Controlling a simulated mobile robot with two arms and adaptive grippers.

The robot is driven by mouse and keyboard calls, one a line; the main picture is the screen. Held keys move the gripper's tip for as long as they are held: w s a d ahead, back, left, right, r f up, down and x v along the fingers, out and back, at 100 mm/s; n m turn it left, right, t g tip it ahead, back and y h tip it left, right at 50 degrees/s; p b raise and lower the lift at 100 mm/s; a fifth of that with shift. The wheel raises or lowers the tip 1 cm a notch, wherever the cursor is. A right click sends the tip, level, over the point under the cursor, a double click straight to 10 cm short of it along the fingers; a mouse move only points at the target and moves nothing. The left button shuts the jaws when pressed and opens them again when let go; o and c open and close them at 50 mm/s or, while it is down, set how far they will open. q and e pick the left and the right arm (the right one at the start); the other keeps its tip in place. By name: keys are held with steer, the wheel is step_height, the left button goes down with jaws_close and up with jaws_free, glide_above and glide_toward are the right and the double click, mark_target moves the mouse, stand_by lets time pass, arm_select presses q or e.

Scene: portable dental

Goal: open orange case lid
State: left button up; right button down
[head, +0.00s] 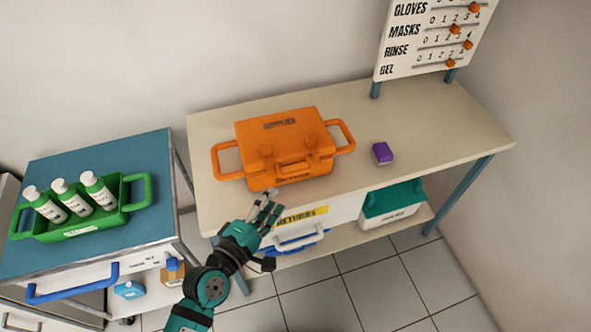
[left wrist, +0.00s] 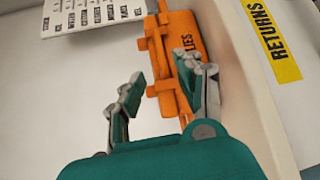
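The orange case (head: 300,145) lies on the beige table, its lid closed, with loop handles at its left and right ends and a front handle with latches toward me. My left gripper (head: 268,207) is just in front of the table edge, below the case's front left corner. In the left wrist view the orange case (left wrist: 185,45) shows beyond my left gripper (left wrist: 165,95), whose fingers are spread apart with nothing between them. One finger overlaps the case in that view; I cannot tell whether it touches. My right gripper is not in view.
A purple block (head: 382,153) lies right of the case on the beige table (head: 440,130). A counter board (head: 430,45) stands at the back right. A green tray (head: 75,228) with bottles sits on the blue-topped cabinet at left. A teal-lidded box (head: 392,200) is below the table.

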mark_target(296, 173)
arm_select(q)
steer(key=p+x, duration=0.1)
steer(key=x, duration=1)
steer(key=shift+w+d+f, duration=0.15)
steer(key=shift+w, duration=0.05)
steer(key=shift+c, duration=0.4)
jaws_close()
